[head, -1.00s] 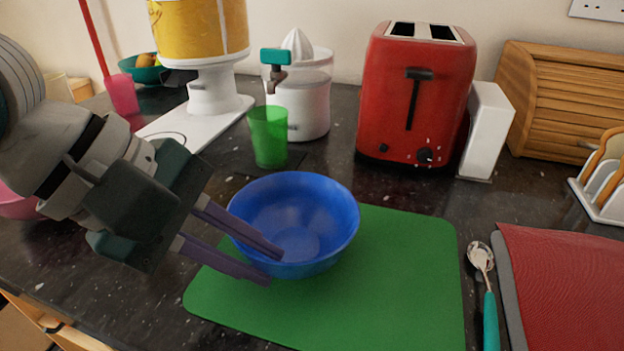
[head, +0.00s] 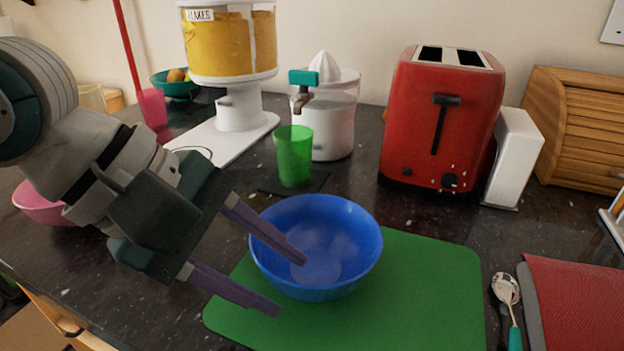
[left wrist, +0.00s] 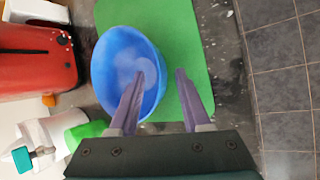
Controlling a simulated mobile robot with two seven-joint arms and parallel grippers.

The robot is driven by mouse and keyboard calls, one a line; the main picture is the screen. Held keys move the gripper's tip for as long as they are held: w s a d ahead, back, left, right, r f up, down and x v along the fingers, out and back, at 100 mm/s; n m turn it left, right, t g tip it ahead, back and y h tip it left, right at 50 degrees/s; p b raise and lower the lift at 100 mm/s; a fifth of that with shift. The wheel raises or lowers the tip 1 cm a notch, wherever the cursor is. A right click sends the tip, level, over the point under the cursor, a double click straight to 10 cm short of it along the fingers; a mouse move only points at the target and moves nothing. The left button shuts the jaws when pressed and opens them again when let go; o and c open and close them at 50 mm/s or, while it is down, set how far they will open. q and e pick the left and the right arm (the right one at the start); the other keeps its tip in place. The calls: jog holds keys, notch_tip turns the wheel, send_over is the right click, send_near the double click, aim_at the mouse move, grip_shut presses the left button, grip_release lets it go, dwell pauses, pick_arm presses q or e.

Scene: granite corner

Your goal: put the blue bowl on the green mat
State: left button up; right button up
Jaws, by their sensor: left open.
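The blue bowl (head: 345,225) stands upright on the back left part of the green mat (head: 430,290). It is empty. My left gripper (head: 290,285) is open at the bowl's left front side. One finger reaches over the rim into the bowl and the other is outside it, over the mat. In the left wrist view, the gripper (left wrist: 160,75) has one finger over the bowl (left wrist: 105,70) and the other over the mat (left wrist: 185,40), with the rim between them. My right gripper is not in view.
A green cup (head: 294,155) and a white juicer (head: 335,120) stand behind the bowl. A red toaster (head: 425,130) is at the back right. A spoon (head: 507,292) and a red cloth-like item (head: 580,300) lie right of the mat. A pink bowl (head: 38,207) is at left.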

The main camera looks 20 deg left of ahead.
pick_arm(q)
jog(key=p+v, duration=0.2)
jog(key=v, duration=0.8)
jog(key=s+d+f+m, duration=0.1)
jog(key=f+m, duration=0.1)
jog(key=m, duration=0.1)
jog(key=s+d+f+m+y, duration=0.1)
jog(key=m, duration=0.3)
jog(key=s+d+f+m+t, duration=0.1)
jog(key=f+m, duration=0.1)
jog(key=m, duration=0.2)
jog(key=shift+s+d+f, duration=0.15)
jog(key=shift+d+f, duration=0.15)
jog(key=shift+d, duration=0.05)
jog(key=s+a+f+m+g+y, duration=0.1)
jog(key=s+a+f+m+y, duration=0.3)
jog(key=s, duration=0.3)
jog(key=shift+a+f+m+g+y, duration=0.3)
jog(key=shift+a+f+m+y, duration=0.1)
jog(key=shift+a+m, duration=0.25)
jog(key=shift+s+d+r, duration=0.1)
jog(key=shift+d, duration=0.05)
